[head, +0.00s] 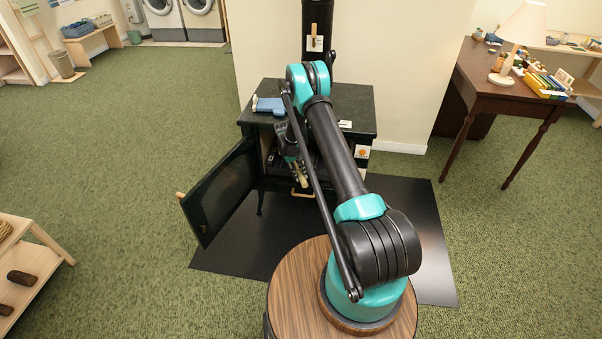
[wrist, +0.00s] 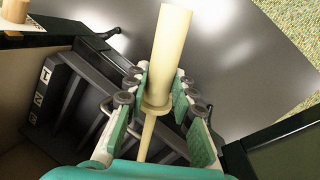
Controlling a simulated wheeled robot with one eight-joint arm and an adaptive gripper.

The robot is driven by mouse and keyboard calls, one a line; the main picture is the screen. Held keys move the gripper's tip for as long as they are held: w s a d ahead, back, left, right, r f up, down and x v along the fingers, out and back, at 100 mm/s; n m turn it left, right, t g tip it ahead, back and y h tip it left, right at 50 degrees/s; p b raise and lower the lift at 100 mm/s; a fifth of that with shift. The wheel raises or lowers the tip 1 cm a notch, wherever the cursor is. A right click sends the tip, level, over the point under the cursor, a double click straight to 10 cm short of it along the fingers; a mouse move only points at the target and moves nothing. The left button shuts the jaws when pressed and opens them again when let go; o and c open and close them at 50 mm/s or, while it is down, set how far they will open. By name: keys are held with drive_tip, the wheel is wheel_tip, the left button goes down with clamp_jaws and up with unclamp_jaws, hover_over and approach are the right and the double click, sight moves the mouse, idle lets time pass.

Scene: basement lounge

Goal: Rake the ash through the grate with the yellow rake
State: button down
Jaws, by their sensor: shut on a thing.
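The black stove (head: 355,103) stands against the pale wall with its front door (head: 220,190) swung open to the left. My gripper (head: 289,145) is at the stove's open front, partly hidden by my arm in the head view. In the wrist view my gripper (wrist: 160,97) is shut on the pale yellow handle of the rake (wrist: 172,50), with a collar between the pads. A thinner shaft runs on below the collar. The rake's head is hidden. Dark ribbed metal (wrist: 75,88) with small numbered labels shows at the left; I cannot tell whether it is the grate. No ash is clearly visible.
A blue item (head: 268,105) lies on the stove top. A stovepipe (head: 317,20) rises behind. A black mat (head: 425,250) lies under the stove. A brown desk with a lamp (head: 510,45) stands right, a low shelf (head: 35,260) left. Green carpet between is free.

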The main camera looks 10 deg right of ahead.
sight(301, 170)
drive_tip(key=shift+s+a, duration=0.2)
drive_tip(key=shift+s, duration=0.4)
drive_tip(key=shift+w+d+r, duration=0.1)
drive_tip(key=shift+w+d, duration=0.1)
drive_tip(key=shift+w, duration=0.45)
drive_tip(key=shift+w+d+r, duration=0.1)
drive_tip(key=shift+w+d, duration=0.15)
drive_tip(key=shift+w, duration=0.4)
drive_tip(key=shift+w+d, duration=0.2)
drive_tip(key=shift+w, duration=0.45)
drive_tip(key=shift+s+a+r, duration=0.1)
drive_tip(key=shift+s+a, duration=0.1)
drive_tip(key=shift+s, duration=0.45)
drive_tip(key=shift+s+a+r, duration=0.1)
drive_tip(key=shift+s+a, duration=0.15)
drive_tip(key=shift+s, duration=0.45)
drive_tip(key=shift+s+a, duration=0.2)
drive_tip(key=shift+s, duration=0.45)
drive_tip(key=shift+w+d+r, duration=0.1)
drive_tip(key=shift+w+d, duration=0.1)
drive_tip(key=shift+w, duration=0.5)
drive_tip(key=shift+w+d+f, duration=0.1)
drive_tip(key=shift+w+d, duration=0.15)
drive_tip(key=shift+w, duration=0.4)
drive_tip(key=shift+w+d+r, duration=0.1)
drive_tip(key=shift+w+d, duration=0.1)
drive_tip(key=shift+w, duration=0.5)
drive_tip(key=shift+r, duration=0.1)
